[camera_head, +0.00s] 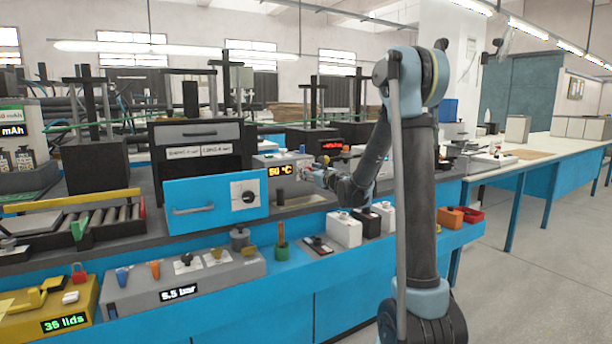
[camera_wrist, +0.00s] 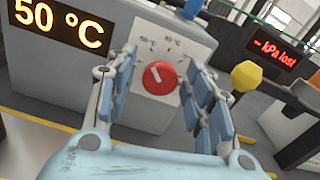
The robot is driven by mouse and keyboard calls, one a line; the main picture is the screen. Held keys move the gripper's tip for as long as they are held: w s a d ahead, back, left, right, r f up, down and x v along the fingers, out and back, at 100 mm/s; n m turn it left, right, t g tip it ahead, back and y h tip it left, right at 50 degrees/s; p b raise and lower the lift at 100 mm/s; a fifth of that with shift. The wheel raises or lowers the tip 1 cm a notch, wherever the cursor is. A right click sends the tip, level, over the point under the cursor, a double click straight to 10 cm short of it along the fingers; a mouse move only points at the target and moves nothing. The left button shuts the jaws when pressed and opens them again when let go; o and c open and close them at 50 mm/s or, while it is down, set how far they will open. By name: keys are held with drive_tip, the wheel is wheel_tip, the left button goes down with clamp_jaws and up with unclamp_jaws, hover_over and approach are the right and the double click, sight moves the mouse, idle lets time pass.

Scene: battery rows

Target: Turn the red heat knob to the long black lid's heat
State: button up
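The red heat knob (camera_wrist: 160,77) is round, on the sloped face of a grey box (camera_wrist: 160,24). Its white mark points up and slightly left. Small temperature labels are printed above it, too blurred to read surely. The box's display (camera_wrist: 60,22) reads 50 °C; in the head view the display (camera_head: 280,171) shows the same. My gripper (camera_wrist: 161,60) is open, with one finger on each side of the knob and gaps visible beside it. In the head view my gripper (camera_head: 322,178) is at the box front, partly hidden by my arm. I cannot identify the long black lid surely.
A blue drawer front (camera_head: 215,203) with a white dial stands left of the box. In the wrist view, a yellow knob (camera_wrist: 245,75) and a red-lettered display (camera_wrist: 275,52) are to the right.

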drive_tip(key=v, duration=1.2)
idle(0.4)
